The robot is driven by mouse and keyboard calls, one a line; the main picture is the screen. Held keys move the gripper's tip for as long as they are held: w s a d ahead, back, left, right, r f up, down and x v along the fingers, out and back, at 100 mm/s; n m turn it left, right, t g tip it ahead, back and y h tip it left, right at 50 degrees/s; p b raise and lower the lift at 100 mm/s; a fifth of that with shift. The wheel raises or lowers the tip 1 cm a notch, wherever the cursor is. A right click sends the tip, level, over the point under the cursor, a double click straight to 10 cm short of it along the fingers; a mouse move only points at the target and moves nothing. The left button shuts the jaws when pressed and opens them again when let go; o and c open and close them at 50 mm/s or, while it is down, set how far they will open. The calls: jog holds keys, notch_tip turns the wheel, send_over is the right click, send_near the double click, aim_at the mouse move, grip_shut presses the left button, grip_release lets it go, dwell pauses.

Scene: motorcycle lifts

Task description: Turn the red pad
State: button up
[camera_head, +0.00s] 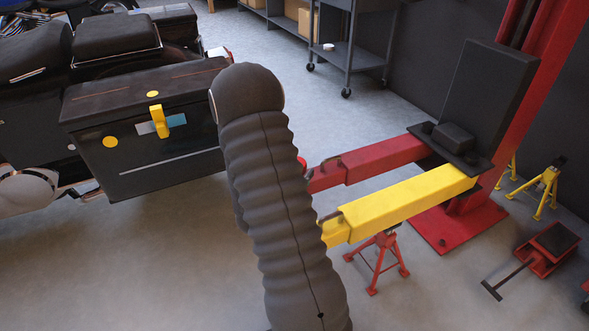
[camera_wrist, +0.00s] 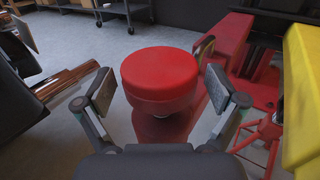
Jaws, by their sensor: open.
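The red pad (camera_wrist: 160,74) is a thick round disc at the end of the red lift arm (camera_wrist: 228,42). In the wrist view it sits in the middle, ahead of my gripper (camera_wrist: 160,96). My gripper is open, with one finger on each side of the pad and visible gaps between. No contact shows. In the head view only a sliver of the red pad (camera_head: 302,164) shows; my own arm hides the rest of it and my gripper.
A yellow lift arm (camera_head: 400,207) runs beside the red arm, with a red jack stand (camera_head: 378,262) below. A motorcycle with a dark side case (camera_head: 150,130) stands at left. A grey cart (camera_head: 352,55) is behind. Open floor lies at the lower left.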

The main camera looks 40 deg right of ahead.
jog(key=v, duration=1.2)
